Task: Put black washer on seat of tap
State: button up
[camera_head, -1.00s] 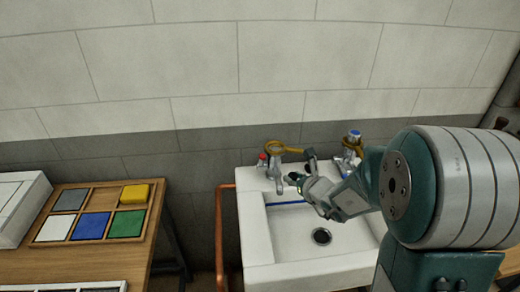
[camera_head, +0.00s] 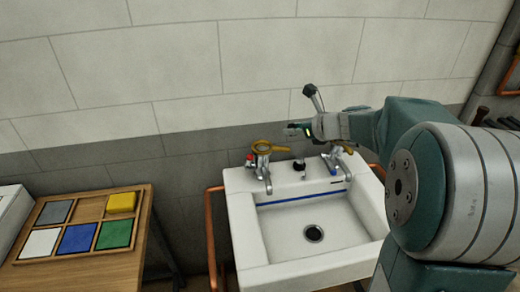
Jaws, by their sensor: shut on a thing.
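The left tap (camera_head: 263,168) stands on the back left of the white sink, with a red mark beside its body. A yellow ring with a handle (camera_head: 264,147) sits around its top, so its seat cannot be made out. My gripper (camera_head: 291,130) is above and to the right of this tap, apart from it, in front of the wall. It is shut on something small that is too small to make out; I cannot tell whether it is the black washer.
The white sink (camera_head: 238,215) has an empty basin. A small dark round thing (camera_head: 299,165) is on its back ledge. Copper pipe (camera_head: 209,240) runs along its left side. A wooden tray (camera_head: 80,222) with coloured squares lies on the table at left.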

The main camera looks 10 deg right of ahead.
aim_at(264, 149)
jog(key=shift+w+d+r, duration=0.1)
jog(key=shift+d+r, duration=0.05)
jog(key=shift+d, duration=0.35)
jog(key=shift+w+d+r, duration=0.1)
jog(key=shift+d, duration=0.35)
jog(key=a+r+x, duration=0.1)
jog(key=x, duration=0.8)
jog(key=shift+w+a, duration=0.3)
jog(key=shift+a, duration=0.05)
jog(key=w+f, duration=0.2)
jog(key=f, duration=0.1)
jog(key=w+a+f, duration=0.1)
jog(key=w+f, duration=0.1)
jog(key=shift+f, duration=0.25)
jog(key=f, duration=0.2)
jog(key=a+f, duration=0.1)
jog(key=shift+w+f, duration=0.25)
jog(key=shift+f, duration=0.15)
jog(key=shift+d+f, duration=0.15)
jog(key=shift+f, duration=0.45)
